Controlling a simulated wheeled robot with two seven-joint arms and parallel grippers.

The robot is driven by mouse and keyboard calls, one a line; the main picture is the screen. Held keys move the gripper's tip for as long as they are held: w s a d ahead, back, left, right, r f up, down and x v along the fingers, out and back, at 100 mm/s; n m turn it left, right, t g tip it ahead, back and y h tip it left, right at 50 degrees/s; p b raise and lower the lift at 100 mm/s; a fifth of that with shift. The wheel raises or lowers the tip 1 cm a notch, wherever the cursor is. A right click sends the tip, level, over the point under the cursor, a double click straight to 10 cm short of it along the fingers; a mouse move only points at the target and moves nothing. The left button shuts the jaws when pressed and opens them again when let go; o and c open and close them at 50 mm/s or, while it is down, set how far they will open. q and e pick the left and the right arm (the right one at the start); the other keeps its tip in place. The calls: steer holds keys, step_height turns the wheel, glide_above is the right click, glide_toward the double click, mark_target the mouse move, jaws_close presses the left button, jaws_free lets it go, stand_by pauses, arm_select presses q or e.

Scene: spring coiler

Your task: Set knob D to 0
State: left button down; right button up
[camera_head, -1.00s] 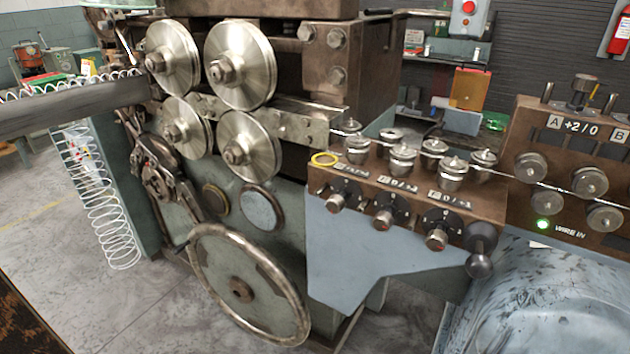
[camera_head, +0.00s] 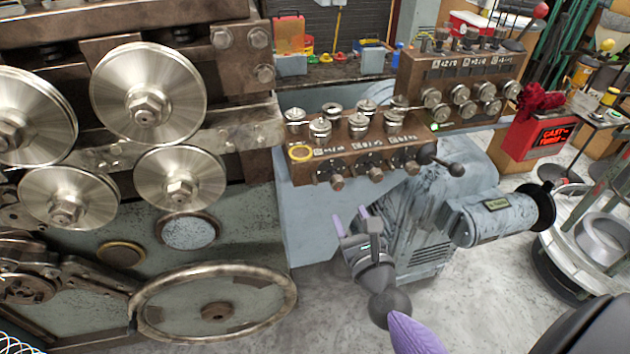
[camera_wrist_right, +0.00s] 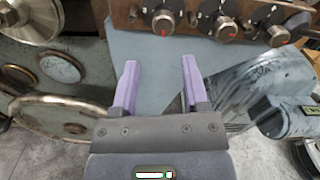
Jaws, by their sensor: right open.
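Three round metal knobs sit in a row on the front of the brown block: the left knob (camera_head: 336,183), the middle knob (camera_head: 375,174) and the right knob (camera_head: 413,167). Plates above them carry small lettering that I cannot read, so I cannot tell by letter which is knob D. In the right wrist view the left knob (camera_wrist_right: 164,22), middle knob (camera_wrist_right: 225,28) and right knob (camera_wrist_right: 278,36) are ahead, beyond the fingertips. My right gripper (camera_head: 352,220) is open and empty, below the knob row and apart from it; it also shows in the wrist view (camera_wrist_right: 160,63). My left gripper is out of view.
A black ball-ended lever (camera_head: 442,161) stands out right of the knobs. A large handwheel (camera_head: 215,312) is at lower left, a motor (camera_head: 490,220) at right.

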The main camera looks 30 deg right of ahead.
mark_target(339, 187)
steer(key=x, duration=0.6)
steer(key=b+x, duration=0.1)
steer(key=x, duration=0.3)
steer(key=shift+s+d, duration=0.1)
steer(key=shift+d, duration=0.2)
jaws_close()
